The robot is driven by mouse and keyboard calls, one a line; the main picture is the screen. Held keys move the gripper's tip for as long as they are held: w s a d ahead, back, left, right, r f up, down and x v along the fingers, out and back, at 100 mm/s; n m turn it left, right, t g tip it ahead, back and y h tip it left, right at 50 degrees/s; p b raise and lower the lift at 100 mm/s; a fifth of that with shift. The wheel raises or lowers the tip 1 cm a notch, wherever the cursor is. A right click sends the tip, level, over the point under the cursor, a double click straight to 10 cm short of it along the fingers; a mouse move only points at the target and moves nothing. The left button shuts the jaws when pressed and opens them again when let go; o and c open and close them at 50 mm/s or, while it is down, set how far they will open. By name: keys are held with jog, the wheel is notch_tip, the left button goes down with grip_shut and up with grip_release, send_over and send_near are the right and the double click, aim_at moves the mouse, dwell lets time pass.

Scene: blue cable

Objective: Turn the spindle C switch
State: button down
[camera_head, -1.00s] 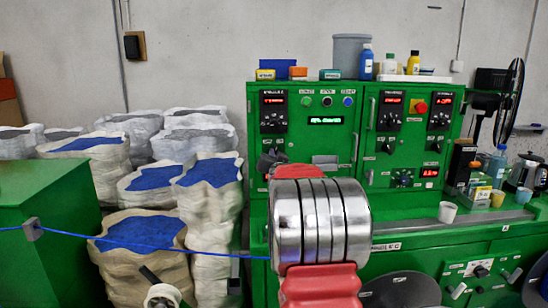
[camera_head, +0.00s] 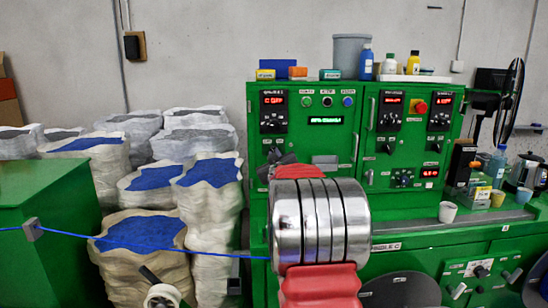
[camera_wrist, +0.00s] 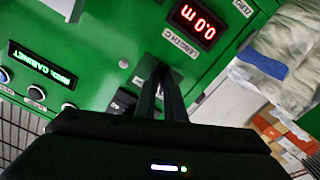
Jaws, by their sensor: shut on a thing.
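The green control cabinet (camera_head: 330,160) stands ahead of me, with red displays over black dials. My gripper (camera_wrist: 162,98) is shut on a small dark switch (camera_wrist: 154,68) on the green panel. The fingers hide most of it, so I cannot tell how far it is turned. In the head view, a C display (camera_head: 273,99) and a black dial (camera_head: 273,121) sit above the gripper area. My arm covers part of the cabinet's lower half.
A door handle (camera_head: 357,134) sticks out beside the left panel. Sacks of blue granulate (camera_head: 140,230) stand left, and a blue cable (camera_head: 150,244) runs toward the cabinet.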

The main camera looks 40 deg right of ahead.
jog(key=shift+w+a+r+n, duration=0.15)
jog(key=shift+r+n, duration=0.15)
jog(key=shift+n, duration=0.2)
jog(key=c, duration=2.2)
grip_release()
jog(key=o, duration=0.4)
jog(key=shift+f, duration=0.2)
jog(key=shift+c, duration=0.2)
jog(key=v, duration=1.3)
jog(key=shift+s+a, duration=0.2)
jog(key=shift+s, duration=0.1)
jog(key=shift+f, duration=0.1)
